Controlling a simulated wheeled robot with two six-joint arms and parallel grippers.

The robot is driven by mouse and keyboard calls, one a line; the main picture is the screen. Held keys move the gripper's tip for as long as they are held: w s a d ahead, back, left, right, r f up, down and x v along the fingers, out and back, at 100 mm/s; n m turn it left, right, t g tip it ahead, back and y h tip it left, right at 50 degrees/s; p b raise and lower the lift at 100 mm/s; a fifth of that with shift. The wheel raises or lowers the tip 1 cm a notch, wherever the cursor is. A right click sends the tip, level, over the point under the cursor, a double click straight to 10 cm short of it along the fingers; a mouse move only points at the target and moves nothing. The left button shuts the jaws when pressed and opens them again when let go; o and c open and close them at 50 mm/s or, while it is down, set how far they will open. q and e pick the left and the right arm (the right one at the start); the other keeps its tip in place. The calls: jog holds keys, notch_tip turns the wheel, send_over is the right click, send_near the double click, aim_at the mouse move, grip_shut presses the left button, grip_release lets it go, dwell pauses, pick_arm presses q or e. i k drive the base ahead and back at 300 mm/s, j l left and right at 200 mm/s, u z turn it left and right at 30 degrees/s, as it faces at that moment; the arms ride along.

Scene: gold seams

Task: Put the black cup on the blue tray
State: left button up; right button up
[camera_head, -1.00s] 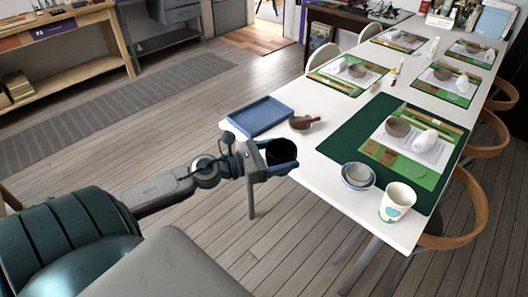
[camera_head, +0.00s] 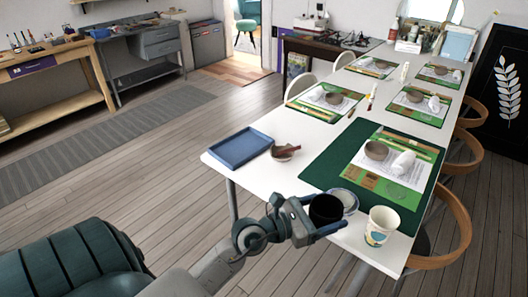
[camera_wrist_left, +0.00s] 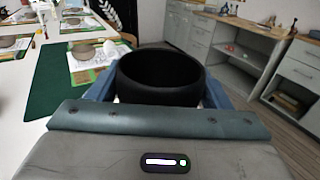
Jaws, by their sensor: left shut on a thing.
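The black cup (camera_head: 325,208) is upright between the fingers of my left gripper (camera_head: 326,222), which is shut on it. The cup is at the near left edge of the white table, in front of a pale bowl that it partly hides. The left wrist view shows the cup (camera_wrist_left: 160,78) between the blue fingers, its dark opening up. My right gripper is not in view.
A patterned white cup (camera_head: 381,226) and a bowl (camera_head: 343,200) are close to the held cup. A green mat (camera_head: 322,167) with papers covers the table's middle.

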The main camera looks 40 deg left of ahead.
aim_at(227, 151)
jog(key=j+z, duration=0.45)
jog(key=j, duration=0.25)
jog(key=k+j+z, duration=0.1)
jog(key=j+z, duration=0.3)
jog(key=j, duration=0.3)
jog(key=k+j, duration=0.1)
jog(key=j, duration=0.9)
jog(key=k+j+z, duration=0.1)
jog(key=j, duration=0.35)
jog(key=k+j, duration=0.15)
jog(key=j, duration=0.35)
jog(key=k+j+z, duration=0.1)
jog(key=j, duration=0.4)
jog(key=k+j, duration=0.15)
jog(key=j, duration=0.3)
